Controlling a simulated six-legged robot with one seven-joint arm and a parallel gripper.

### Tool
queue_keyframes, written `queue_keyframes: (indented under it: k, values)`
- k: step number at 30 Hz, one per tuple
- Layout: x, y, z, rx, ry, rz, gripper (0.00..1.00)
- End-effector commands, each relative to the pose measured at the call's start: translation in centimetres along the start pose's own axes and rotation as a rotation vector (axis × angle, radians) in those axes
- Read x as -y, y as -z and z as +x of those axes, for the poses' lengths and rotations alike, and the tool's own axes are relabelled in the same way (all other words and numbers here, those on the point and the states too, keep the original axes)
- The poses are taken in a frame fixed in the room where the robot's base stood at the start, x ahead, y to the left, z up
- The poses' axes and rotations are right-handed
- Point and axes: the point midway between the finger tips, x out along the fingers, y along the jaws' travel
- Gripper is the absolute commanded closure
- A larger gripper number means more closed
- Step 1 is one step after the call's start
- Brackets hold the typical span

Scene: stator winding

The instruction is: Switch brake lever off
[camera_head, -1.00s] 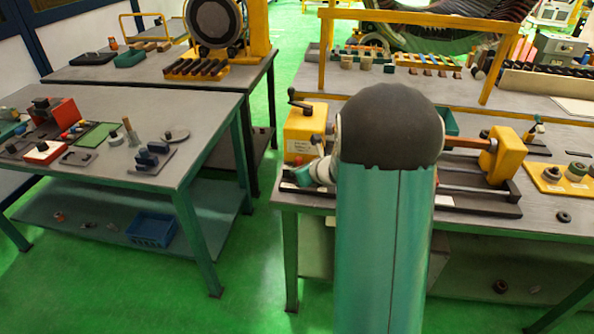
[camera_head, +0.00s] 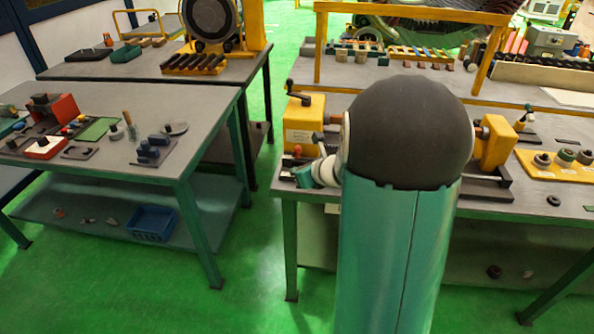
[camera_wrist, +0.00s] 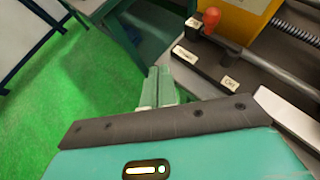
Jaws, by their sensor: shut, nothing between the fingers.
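The brake lever has an orange-red knob (camera_wrist: 211,18) and stands on a dark base at the top of the wrist view. Labels (camera_wrist: 230,83) lie on and beside its dark base bar; one seems to read "Off". The small red knob (camera_head: 297,150) also shows in the head view, in front of the left yellow block. My gripper (camera_wrist: 159,71) is shut and empty, its two green fingers side by side. In the wrist view the fingers are left of and below the lever, apart from it, near the table edge. In the head view my arm hides much of the machine.
A yellow block (camera_head: 304,122) with a crank handle stands behind the lever; another yellow block (camera_head: 495,142) is to the right. A threaded rod (camera_wrist: 296,29) and rail run beside the lever. A second table (camera_head: 210,105) with tools is left, with green floor between.

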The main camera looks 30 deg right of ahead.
Motion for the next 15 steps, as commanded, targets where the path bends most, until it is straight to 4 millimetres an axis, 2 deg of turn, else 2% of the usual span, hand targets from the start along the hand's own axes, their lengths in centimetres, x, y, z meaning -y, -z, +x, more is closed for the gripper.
queue_keyframes:
  k: [6, 15]
  values:
    - [-1.6, -0.4, -2.4, 0.001, 0.0, -0.001, 1.0]
    - [-2.2, -0.3, -3.1, 0.0, 0.0, 0.001, 1.0]
